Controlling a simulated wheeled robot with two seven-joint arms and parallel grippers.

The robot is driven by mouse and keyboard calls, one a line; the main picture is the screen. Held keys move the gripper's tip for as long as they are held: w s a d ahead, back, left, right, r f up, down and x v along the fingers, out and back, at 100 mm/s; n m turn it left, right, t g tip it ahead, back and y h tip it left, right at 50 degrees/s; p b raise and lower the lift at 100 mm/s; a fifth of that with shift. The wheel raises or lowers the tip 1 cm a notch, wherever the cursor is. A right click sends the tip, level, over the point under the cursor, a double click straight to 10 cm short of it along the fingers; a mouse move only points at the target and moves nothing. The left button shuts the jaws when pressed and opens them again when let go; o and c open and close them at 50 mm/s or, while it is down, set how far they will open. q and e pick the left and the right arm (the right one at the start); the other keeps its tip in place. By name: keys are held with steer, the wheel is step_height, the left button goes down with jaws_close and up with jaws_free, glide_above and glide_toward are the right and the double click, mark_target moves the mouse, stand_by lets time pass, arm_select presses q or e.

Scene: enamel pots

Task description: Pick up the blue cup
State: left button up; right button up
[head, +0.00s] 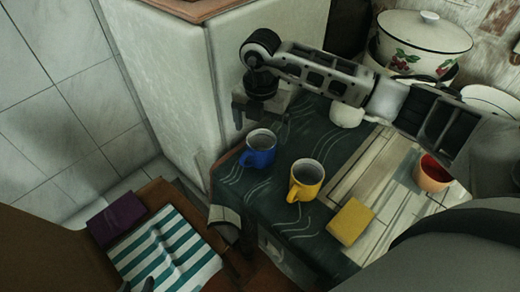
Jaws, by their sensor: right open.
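The blue cup (259,149) stands upright on the dark patterned cloth near the table's left edge, with its handle toward the lower left. My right gripper (262,120) is just above and behind the cup in the picture, pointing down. Its jaws are open, apart, with nothing between them. I cannot tell whether a finger touches the cup's rim. Dark tips at the bottom edge, over the striped cloth, look like my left gripper (137,285); most of it is cut off.
A yellow cup (306,180) stands close right of the blue cup. A yellow block (350,222) and an orange-red cup (433,173) are further right. A white pot (424,32) is behind. A chair with a striped cloth (170,250) and purple book (117,218) is lower left.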

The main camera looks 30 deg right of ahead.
mark_target(261, 146)
steer(key=shift+s+a+f+p, duration=0.1)
steer(key=shift+f+p, duration=0.1)
steer(key=shift+f, duration=1.45)
steer(key=shift+s+f+p, duration=0.1)
steer(key=shift+f+p, duration=0.1)
steer(key=shift+f, duration=1.45)
steer(key=shift+r, duration=0.1)
steer(key=c, duration=1.2)
